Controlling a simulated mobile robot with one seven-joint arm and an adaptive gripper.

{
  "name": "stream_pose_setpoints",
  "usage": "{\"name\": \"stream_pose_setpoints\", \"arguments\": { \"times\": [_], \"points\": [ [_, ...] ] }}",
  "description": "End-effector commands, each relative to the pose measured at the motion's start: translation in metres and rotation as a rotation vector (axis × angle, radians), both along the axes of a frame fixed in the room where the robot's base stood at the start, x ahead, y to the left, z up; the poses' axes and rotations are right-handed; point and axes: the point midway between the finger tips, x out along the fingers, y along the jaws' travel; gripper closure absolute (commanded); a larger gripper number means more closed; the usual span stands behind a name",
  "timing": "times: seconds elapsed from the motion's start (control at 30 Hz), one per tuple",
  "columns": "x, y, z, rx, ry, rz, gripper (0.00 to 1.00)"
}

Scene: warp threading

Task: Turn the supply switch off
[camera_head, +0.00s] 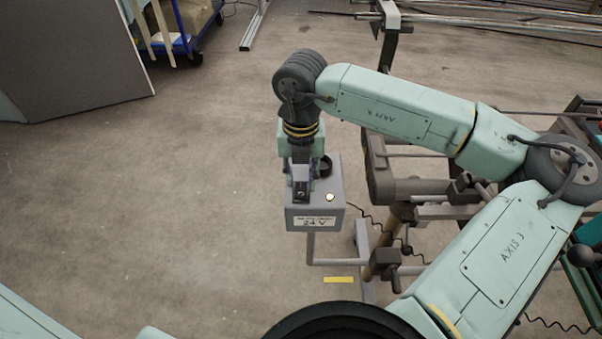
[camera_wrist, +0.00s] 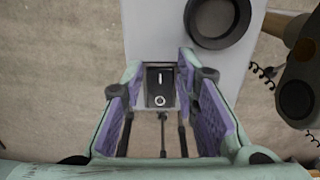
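The supply switch (camera_wrist: 160,87) is a small black rocker with a white line at its far end and a white circle at its near end. It sits on the grey supply box (camera_head: 330,180), whose front carries a 24 V label. In the wrist view the switch lies between and beyond the two purple-padded fingers of my gripper (camera_wrist: 164,92), which are apart with nothing between them. Contact with the switch cannot be told.
A round lamp (camera_head: 330,197) on the box top shows bright. A dark ring (camera_wrist: 217,18) stands on the box beside the gripper. To the right is a machine frame (camera_head: 415,190) with a coiled cable.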

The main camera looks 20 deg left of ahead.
Motion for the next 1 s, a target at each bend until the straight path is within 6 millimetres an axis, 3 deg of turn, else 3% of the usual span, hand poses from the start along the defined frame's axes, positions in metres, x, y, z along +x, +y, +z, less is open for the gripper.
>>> {"name": "stream_pose_setpoints", "arguments": {
  "times": [0.37, 0.67, 1.0],
  "points": [
    [0.0001, 0.0, 0.0003, 0.0, 0.0, 0.0, 1.0],
    [0.0005, -0.0007, -0.0038, 0.009, -0.026, -0.002, 1.0],
    [-0.0032, -0.0022, -0.0046, 0.067, -0.176, -0.003, 1.0]
  ]
}}
